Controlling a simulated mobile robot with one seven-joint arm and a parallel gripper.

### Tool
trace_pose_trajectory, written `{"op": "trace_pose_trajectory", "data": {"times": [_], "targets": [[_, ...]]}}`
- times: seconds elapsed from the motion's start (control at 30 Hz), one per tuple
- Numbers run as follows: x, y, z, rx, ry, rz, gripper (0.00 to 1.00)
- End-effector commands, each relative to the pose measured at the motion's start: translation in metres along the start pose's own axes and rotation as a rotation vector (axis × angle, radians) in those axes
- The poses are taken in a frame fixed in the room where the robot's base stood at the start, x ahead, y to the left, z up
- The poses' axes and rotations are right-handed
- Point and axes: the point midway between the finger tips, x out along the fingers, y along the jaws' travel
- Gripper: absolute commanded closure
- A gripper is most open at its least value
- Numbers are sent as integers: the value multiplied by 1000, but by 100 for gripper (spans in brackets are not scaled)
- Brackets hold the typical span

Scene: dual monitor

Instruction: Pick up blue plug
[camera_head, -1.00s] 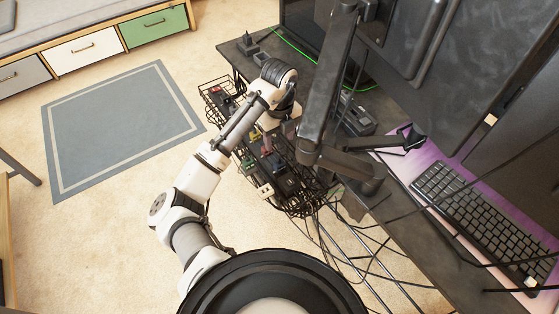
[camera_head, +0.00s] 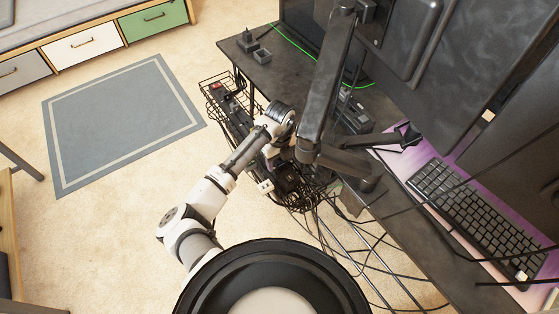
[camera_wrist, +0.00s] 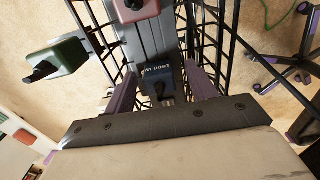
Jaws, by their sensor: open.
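In the wrist view my gripper (camera_wrist: 161,72) is open, its two purple fingers spread on either side of a dark, navy-looking plug (camera_wrist: 158,82) on a grey power strip (camera_wrist: 147,42). This may be the blue plug; its colour is hard to tell in the shade. I cannot tell whether the fingers touch it. A dark red plug (camera_wrist: 136,8) sits farther along the strip, and a green plug (camera_wrist: 66,56) sticks out to the left. In the head view my wrist is over the wire basket (camera_head: 213,84), and my fingers are hidden.
The basket hangs beside the dark desk (camera_head: 290,62), with many cables (camera_head: 335,235) below it. A monitor arm (camera_head: 325,90) rises close to the right of my wrist. A keyboard (camera_head: 470,205) lies on the desk. The carpet left of the basket is clear.

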Motion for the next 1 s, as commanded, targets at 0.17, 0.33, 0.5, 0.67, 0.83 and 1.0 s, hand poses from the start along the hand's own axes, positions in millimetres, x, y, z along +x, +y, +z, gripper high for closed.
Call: {"op": "trace_pose_trajectory", "data": {"times": [0.17,0.33,0.5,0.67,0.83,1.0], "targets": [[0,0,0,0,0,0,45],[0,0,0,0,0,0,67],[0,0,0,0,0,0,89],[-1,0,0,0,0,0,92],[-3,0,0,0,-1,-1,92],[-16,-1,1,1,-2,-2,92]]}}
